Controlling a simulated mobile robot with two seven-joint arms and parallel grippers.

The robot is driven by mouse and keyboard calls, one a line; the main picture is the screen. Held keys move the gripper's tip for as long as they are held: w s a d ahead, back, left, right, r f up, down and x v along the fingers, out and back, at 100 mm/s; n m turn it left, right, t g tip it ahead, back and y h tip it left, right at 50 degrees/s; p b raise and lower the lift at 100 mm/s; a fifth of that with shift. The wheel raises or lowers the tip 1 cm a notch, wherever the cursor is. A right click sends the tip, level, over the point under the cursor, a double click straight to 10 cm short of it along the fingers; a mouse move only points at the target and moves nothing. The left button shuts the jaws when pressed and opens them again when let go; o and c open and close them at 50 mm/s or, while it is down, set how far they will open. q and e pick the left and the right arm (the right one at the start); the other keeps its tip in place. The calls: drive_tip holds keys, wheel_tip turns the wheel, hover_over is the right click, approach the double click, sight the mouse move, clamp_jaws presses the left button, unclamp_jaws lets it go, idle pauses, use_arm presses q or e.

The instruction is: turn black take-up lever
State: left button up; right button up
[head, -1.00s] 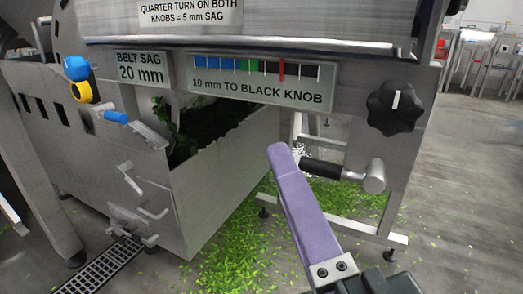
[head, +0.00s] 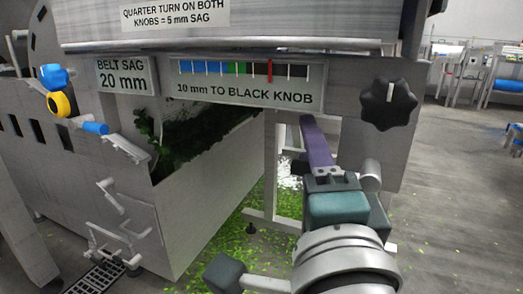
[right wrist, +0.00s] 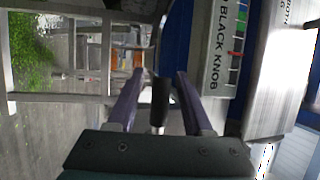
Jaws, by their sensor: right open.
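The black take-up lever shows in the right wrist view as a dark handle (right wrist: 160,97) between my two purple fingers. In the head view its metal hub (head: 370,174) shows to the right of my gripper, below the black knob (head: 388,104). Most of the handle is hidden there behind the gripper. My right gripper (head: 308,122) is open, with its fingers on either side of the handle in the right wrist view (right wrist: 159,74). A gap shows beside the handle; contact is not clear. My left gripper is not in view.
The scale plate (head: 250,84) is just above my fingers, with a red mark on it. A metal bin (head: 210,190) with dark greens stands at left. Blue and yellow fittings (head: 62,103) stick out at far left. Green scraps lie on the floor.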

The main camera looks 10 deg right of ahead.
clamp_jaws()
idle(0.4)
idle(1.1)
